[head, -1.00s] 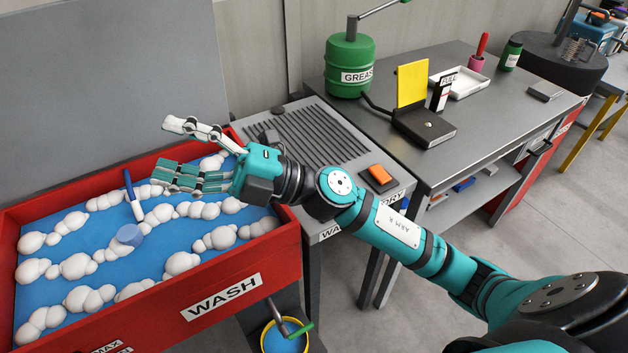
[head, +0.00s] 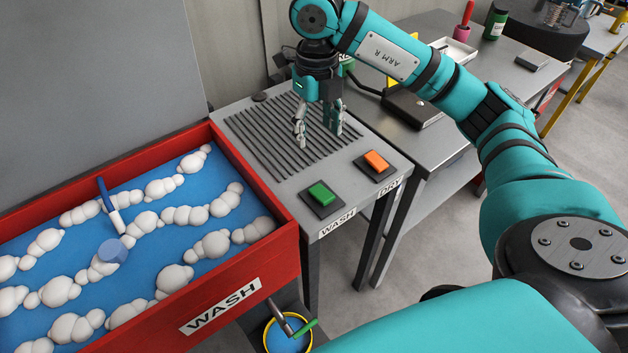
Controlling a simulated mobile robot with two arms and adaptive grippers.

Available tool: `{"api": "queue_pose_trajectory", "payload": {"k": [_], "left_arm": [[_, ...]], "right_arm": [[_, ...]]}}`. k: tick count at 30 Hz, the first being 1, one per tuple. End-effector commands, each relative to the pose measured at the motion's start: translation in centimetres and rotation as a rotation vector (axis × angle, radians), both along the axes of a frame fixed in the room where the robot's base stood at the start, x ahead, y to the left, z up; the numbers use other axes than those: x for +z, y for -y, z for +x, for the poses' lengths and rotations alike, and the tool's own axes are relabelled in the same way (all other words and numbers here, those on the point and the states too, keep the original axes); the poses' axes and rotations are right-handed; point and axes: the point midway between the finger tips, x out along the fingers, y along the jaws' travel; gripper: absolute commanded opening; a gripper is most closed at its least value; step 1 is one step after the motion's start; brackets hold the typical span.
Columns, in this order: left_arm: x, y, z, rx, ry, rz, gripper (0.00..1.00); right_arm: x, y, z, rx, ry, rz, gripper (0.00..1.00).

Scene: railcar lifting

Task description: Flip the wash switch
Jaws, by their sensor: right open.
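The wash switch is a green rocker (head: 322,194) on a dark base, on the grey slatted stand above the WASH label (head: 337,224). An orange switch (head: 376,161) sits to its right, by the DRY label (head: 389,187). My right gripper (head: 319,140) points down over the slats, behind the two switches in the picture. Its fingers are apart and empty, and it appears clear of both switches. My left gripper is not in the head view.
A red wash tub (head: 262,262) with blue water, white foam and a brush (head: 111,208) stands to the left. A yellow-rimmed bucket (head: 287,335) is below. The grey workbench (head: 447,138) on the right holds a white tray (head: 455,50) and other items.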

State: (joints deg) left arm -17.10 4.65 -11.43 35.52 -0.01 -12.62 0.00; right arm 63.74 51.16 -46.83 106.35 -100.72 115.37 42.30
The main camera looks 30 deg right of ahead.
Motion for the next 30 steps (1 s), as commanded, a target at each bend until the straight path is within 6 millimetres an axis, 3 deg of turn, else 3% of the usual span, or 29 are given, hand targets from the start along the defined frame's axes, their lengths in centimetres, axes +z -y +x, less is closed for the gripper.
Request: {"api": "queue_pose_trajectory", "payload": {"k": [7,19,24,30], "left_arm": [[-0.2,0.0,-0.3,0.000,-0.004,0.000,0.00],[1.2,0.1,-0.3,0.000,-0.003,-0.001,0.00],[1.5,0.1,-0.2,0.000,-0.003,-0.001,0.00],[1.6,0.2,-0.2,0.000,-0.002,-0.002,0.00]], "right_arm": [[-5.0,-0.1,-0.2,0.002,-0.007,0.003,0.58],[-13.2,-0.1,-0.2,0.002,-0.005,0.006,0.58],[-15.4,-0.1,-0.1,0.003,-0.002,0.006,0.58],[-16.4,-0.1,-0.1,0.003,0.000,0.005,0.58]]}}
